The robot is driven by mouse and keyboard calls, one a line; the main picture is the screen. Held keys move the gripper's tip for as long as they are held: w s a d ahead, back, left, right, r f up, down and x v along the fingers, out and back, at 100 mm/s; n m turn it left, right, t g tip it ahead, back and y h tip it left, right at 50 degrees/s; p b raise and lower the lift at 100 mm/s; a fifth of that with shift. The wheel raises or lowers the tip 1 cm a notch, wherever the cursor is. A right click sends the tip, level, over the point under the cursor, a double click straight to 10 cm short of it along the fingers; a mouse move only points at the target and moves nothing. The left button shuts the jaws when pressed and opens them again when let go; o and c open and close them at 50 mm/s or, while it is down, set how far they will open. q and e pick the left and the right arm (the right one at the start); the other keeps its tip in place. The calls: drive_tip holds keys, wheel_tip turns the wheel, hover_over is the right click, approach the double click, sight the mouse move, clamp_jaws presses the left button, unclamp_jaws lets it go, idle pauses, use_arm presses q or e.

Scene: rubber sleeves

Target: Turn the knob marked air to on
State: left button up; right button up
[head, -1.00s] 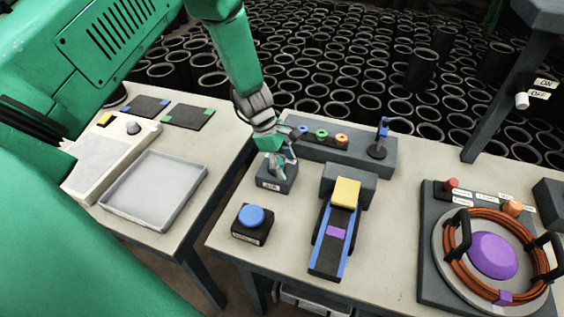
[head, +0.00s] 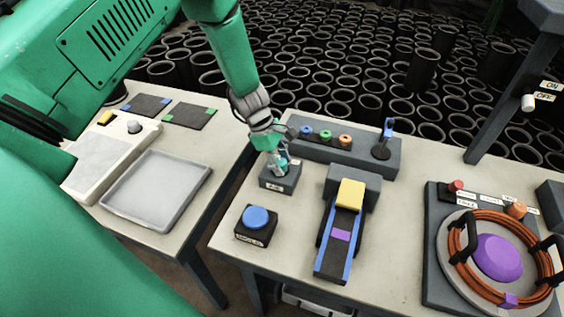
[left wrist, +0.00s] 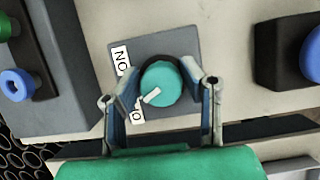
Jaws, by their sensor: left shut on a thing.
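A teal knob (left wrist: 163,86) with a white pointer sits on a small grey box (head: 268,182). In the left wrist view, the pointer aims lower left, toward a partly hidden label starting with O (left wrist: 138,114). A white ON label (left wrist: 121,60), seen rotated, lies farther up on the left. My left gripper (left wrist: 160,88) is shut on the knob, one finger on each side. In the head view, my left gripper (head: 280,164) covers most of the knob. The label on the box front is too small to read. My right gripper is not in view.
A blue button (head: 256,215) stands in front of the box. A grey rack with coloured rings (head: 325,136) is behind it. A blue-sided ramp with a yellow block (head: 350,194) is to the right. A coil stand (head: 444,286) is at the far right.

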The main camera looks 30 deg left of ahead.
use_arm(q)
drive_tip(key=shift+w+a, duration=0.15)
drive_tip(key=shift+a, duration=0.05)
drive_tip(key=shift+d+r+m+g, duration=0.1)
drive_tip(key=shift+m+g, duration=0.2)
drive_tip(key=shift+m, duration=0.7)
drive_tip(key=m+g, duration=0.1)
drive_tip(key=m, duration=0.2)
drive_tip(key=shift+m, duration=0.3)
drive_tip(key=m+g+b, duration=0.1)
drive_tip(key=m, duration=0.2)
drive_tip(key=shift+g, duration=0.3)
drive_tip(key=shift+m+g+y+b, duration=0.5)
drive_tip(key=shift+m+b, duration=0.05)
drive_tip(key=shift+m, duration=1.15)
